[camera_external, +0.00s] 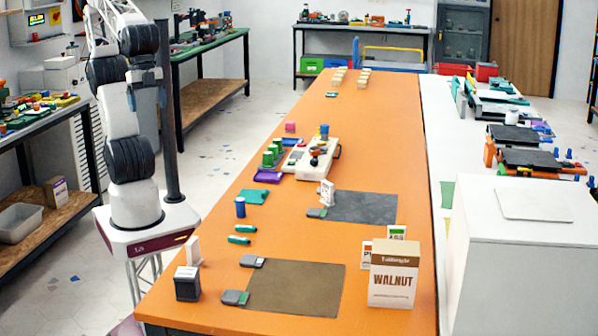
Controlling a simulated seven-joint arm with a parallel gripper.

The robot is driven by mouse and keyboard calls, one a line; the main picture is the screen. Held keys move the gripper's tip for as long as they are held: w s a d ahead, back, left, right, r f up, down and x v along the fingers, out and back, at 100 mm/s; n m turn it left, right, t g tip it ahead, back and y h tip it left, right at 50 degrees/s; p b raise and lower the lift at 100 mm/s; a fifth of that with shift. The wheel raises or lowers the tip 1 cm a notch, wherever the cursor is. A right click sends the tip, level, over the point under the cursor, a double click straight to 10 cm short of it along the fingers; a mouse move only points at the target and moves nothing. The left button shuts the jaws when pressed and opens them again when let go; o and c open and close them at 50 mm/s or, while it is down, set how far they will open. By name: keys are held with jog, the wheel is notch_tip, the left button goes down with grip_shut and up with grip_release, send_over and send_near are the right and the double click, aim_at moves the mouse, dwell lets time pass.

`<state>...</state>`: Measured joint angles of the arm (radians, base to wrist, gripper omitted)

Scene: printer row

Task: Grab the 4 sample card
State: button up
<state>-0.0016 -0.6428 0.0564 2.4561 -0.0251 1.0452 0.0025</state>
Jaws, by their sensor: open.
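Several small upright cards stand on the orange table (215,317). A white card (193,251) is at the near left, and another white card (327,193) stands at the left of the grey mat. A card with a green label (397,232) and an orange-marked card (366,253) stand behind the WALNUT box (394,275), partly hidden by it. I cannot read a 4 on any card. My gripper (148,90) hangs high beside the folded arm, left of the table, away from all cards. It is open; its fingers are small and hard to make out.
A brown mat (297,288) and a grey mat (362,207) lie flat. A large white box (520,260) is at right. The far table middle is mostly clear.

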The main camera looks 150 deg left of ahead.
jog(key=w+a+r+n+h, duration=0.2)
jog(key=w+a+n, duration=0.35)
jog(key=w, duration=0.45)
jog(key=w+a+r+n+t+h, duration=0.1)
jog(key=w+a+r+n+h, duration=0.1)
jog(key=w+a+n, duration=0.6)
jog(key=w+a+r+n+h, duration=0.2)
jog(key=w+a, duration=0.1)
jog(key=w, duration=1)
jog(key=w+a+f+n+t+h, duration=0.15)
jog(key=w+a+n, duration=0.3)
jog(key=a, duration=0.75)
jog(key=w+a+f+n+t, duration=0.3)
jog(key=w+a+n, duration=0.15)
jog(key=a, duration=0.75)
jog(key=w+a+f+n+t+h, duration=0.1)
jog(key=w+a+f+n+t, duration=0.3)
jog(key=a, duration=0.8)
jog(key=shift+m+g, duration=0.35)
jog(key=shift+g, duration=0.6)
jog(key=f, duration=1.9)
jog(key=w+f, duration=0.1)
jog(key=f, duration=0.9)
jog(key=shift+w+a+f, duration=0.1)
jog(key=shift+a+f, duration=0.2)
jog(key=shift+a, duration=0.05)
jog(key=shift+f, duration=0.25)
